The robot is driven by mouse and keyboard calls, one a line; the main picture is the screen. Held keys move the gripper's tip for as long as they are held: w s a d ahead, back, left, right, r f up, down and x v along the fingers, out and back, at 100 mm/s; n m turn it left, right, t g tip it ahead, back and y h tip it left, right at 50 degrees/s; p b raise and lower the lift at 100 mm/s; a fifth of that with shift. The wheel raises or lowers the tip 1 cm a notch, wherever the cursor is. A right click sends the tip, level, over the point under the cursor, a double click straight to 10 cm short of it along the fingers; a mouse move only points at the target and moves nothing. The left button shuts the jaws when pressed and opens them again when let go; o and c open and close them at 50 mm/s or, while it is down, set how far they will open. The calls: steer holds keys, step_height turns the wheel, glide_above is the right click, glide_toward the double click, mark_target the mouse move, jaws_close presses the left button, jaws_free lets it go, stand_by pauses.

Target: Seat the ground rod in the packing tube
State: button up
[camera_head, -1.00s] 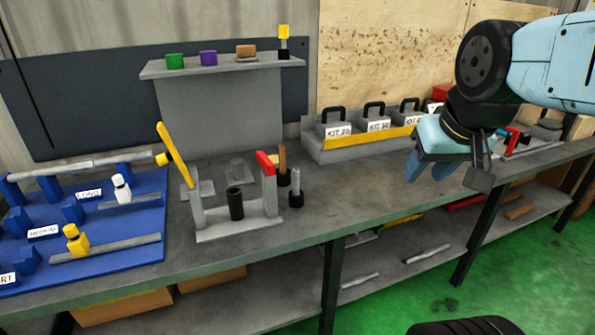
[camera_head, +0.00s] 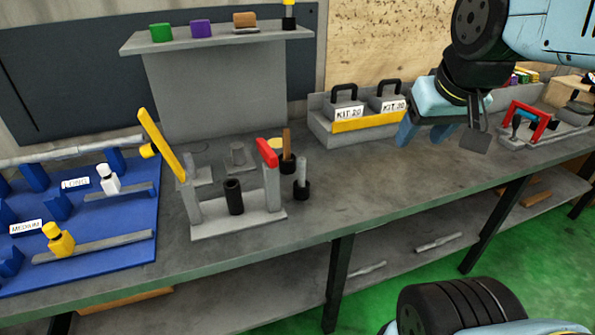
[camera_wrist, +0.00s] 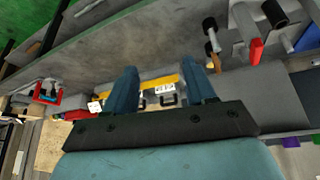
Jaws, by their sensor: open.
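A dark open-topped tube (camera_head: 233,196) stands upright in a grey fixture (camera_head: 240,224) on the bench, between two posts; it also shows in the wrist view (camera_wrist: 275,12). A short grey rod (camera_head: 302,172) stands upright in a black base just right of the fixture. Long grey rods lie on the blue rack (camera_head: 105,240) at left. I cannot tell which rod is the ground one. My gripper (camera_head: 422,138) is open and empty, in the air to the right of the fixture. Its two blue fingers (camera_wrist: 162,85) show apart in the wrist view with nothing between them.
A yellow-edged tray (camera_head: 367,125) with kit boxes stands at the back of the bench. A yellow lever (camera_head: 160,143) and a red-topped post (camera_head: 267,152) rise from the fixture. A red frame (camera_head: 525,120) stands at right. Loose rods lie on the lower shelf (camera_head: 440,241).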

steer(key=w+a+n+h, duration=0.1)
steer(key=w+a+n, duration=0.1)
steer(key=w+n, duration=0.35)
steer(key=n+g, duration=0.2)
steer(key=n, duration=2.3)
glide_toward(301, 160)
steer(key=shift+n+h, duration=0.25)
steer(key=shift+h, duration=0.05)
steer(key=x, duration=0.4)
steer(key=shift+w+a+f, duration=0.2)
steer(key=shift+f, duration=0.15)
steer(key=x, duration=0.4)
steer(key=shift+s+f, duration=0.1)
steer(key=shift+s, duration=0.15)
steer(key=shift+w+d+f+t, duration=0.1)
steer(key=shift+w+f+t, duration=0.2)
steer(key=shift+f, duration=0.4)
steer(key=shift+c, duration=0.5)
jaws_close()
